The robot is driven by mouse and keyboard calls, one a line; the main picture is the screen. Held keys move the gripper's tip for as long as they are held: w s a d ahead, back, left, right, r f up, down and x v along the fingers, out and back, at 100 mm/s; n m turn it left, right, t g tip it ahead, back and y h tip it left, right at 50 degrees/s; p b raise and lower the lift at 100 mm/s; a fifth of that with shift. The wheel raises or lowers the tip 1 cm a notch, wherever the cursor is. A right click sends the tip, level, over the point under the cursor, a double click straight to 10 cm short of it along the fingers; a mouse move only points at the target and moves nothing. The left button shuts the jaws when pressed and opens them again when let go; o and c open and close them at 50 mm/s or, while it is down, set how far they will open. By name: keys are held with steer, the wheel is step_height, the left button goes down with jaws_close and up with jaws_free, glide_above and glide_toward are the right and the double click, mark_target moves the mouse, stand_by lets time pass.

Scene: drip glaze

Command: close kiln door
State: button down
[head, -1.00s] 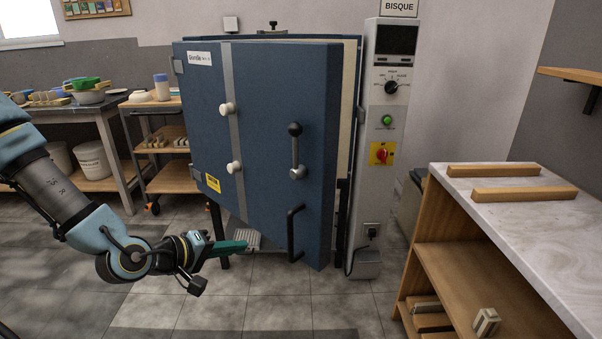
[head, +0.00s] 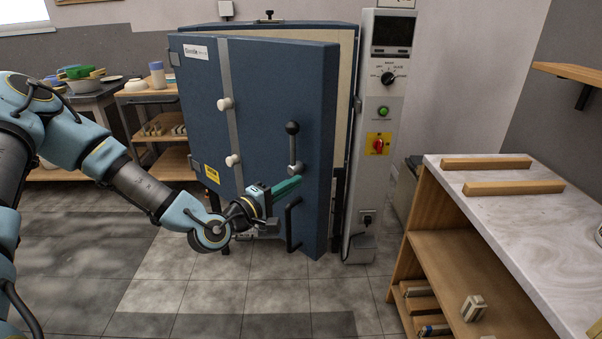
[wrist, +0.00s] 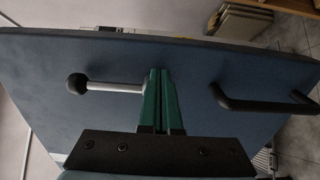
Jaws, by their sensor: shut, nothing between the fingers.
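The blue kiln door (head: 268,120) stands ajar, with a gap to the pale kiln frame (head: 341,100) along its right edge. On its face are a lever with a black ball (head: 293,148) and, below it, a black bar handle (head: 292,224). My gripper (head: 297,183) is shut and empty, its green fingers in front of the door, between the lever and the bar handle. In the wrist view the closed fingertips (wrist: 161,75) point at the door, with the lever (wrist: 110,86) on the left and the bar handle (wrist: 262,105) on the right. I cannot tell whether they touch the door.
A control column (head: 382,140) stands right of the kiln. A shelf unit with a marble top (head: 510,195) and wooden bars fills the right side. A wooden cart (head: 165,140) stands behind on the left. The floor in front of the door is clear.

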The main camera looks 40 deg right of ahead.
mark_target(310, 173)
steer(key=shift+w+d+p, duration=0.2)
steer(key=shift+d+p, duration=0.25)
steer(key=shift+d, duration=1.25)
steer(key=shift+d, duration=0.1)
